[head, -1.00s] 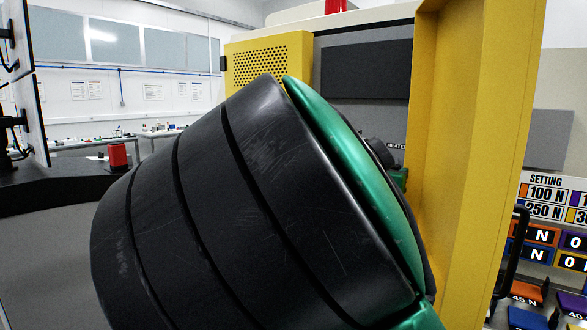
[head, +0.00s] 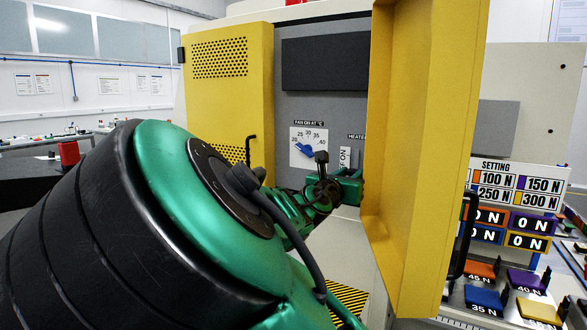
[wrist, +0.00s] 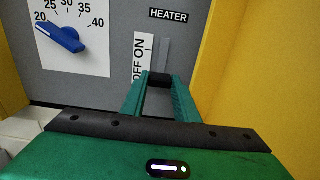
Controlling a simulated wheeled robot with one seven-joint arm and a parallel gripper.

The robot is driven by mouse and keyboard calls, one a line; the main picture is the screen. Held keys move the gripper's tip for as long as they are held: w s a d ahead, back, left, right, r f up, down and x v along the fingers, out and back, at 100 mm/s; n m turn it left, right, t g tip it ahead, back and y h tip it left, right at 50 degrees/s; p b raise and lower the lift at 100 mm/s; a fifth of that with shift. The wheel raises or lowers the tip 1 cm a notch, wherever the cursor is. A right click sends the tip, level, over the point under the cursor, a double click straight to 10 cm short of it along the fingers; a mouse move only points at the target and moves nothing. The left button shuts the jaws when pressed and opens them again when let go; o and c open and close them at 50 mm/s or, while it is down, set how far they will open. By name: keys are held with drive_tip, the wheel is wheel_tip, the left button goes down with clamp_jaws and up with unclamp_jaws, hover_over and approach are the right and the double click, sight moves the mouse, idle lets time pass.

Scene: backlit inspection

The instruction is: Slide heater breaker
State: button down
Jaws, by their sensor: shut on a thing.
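The heater breaker (wrist: 160,80) shows in the wrist view as a dark block at the lower end of a grey vertical slot (wrist: 163,55), beside the OFF end of an OFF/ON label (wrist: 143,58). A HEATER sign (wrist: 169,15) is above. My green gripper (wrist: 160,88) is shut on this block, one finger on each side. In the head view my gripper (head: 350,183) is at the grey panel, below the label (head: 345,157). The breaker is hidden there by my gripper.
A blue fan dial (head: 304,150) is left of the label; it also shows in the wrist view (wrist: 62,38). An open yellow door (head: 415,150) stands close on the right. A perforated yellow door (head: 225,85) is on the left. Coloured blocks (head: 483,298) lie at lower right.

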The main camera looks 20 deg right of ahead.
drive_tip(key=c, duration=1.4)
unclamp_jaws()
drive_tip(key=shift+w+a+f, duration=0.15)
drive_tip(key=shift+a+f, duration=0.15)
drive_tip(key=shift+o, duration=0.2)
drive_tip(key=shift+d+r, duration=0.1)
drive_tip(key=v, duration=1.1)
drive_tip(key=shift+w+d, duration=0.1)
drive_tip(key=shift+x, duration=5.35)
drive_tip(key=shift+r, duration=0.1)
